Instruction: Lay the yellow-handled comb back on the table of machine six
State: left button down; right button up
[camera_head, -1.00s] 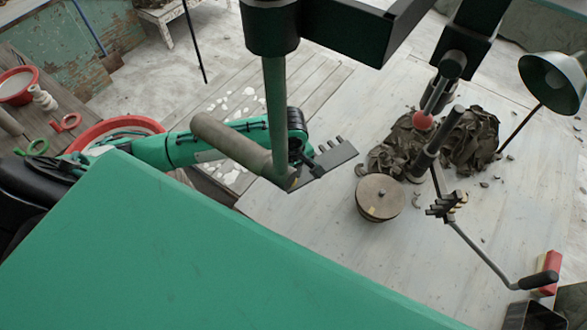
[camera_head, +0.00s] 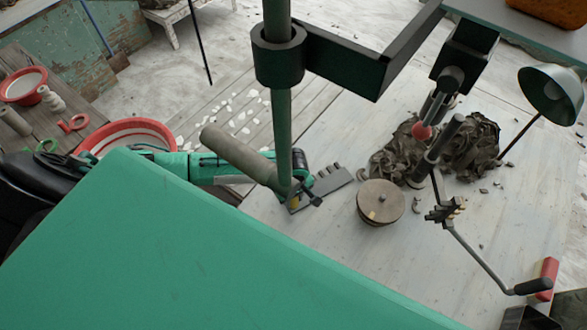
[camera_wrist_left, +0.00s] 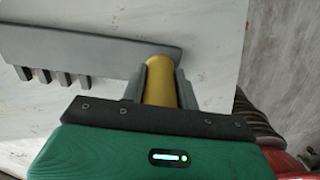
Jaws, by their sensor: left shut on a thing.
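The comb (camera_head: 330,182) has a flat grey head with several short teeth and a yellow handle. My left gripper (camera_head: 300,196) is shut on the yellow handle (camera_wrist_left: 160,82), which shows between its two fingers in the left wrist view. The comb head (camera_wrist_left: 85,50) sticks out to the left there. The pale table (camera_head: 310,245) lies beneath the comb, near its left edge. I cannot tell whether the comb touches the tabletop. A green post and a grey cylinder partly hide my left gripper in the head view. My right gripper does not show.
A round wooden lidded pot (camera_head: 381,202) stands just right of the comb. Dark clay trimmings (camera_head: 470,145) are heaped behind it. A cranked rod (camera_head: 480,255), a lamp (camera_head: 550,95) and a red block (camera_head: 547,275) are on the right. Bare tabletop lies in front of the comb.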

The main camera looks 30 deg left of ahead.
pick_arm(q)
jog(key=c, duration=1.5)
grip_release()
jog(key=shift+f, duration=0.1)
jog(key=o, duration=0.4)
jog(key=shift+o, duration=0.2)
notch_tip(320, 180, up, 12)
jog(key=shift+r+b, duration=0.2)
jog(key=shift+b, duration=0.95)
jog(key=shift+s+f, duration=0.1)
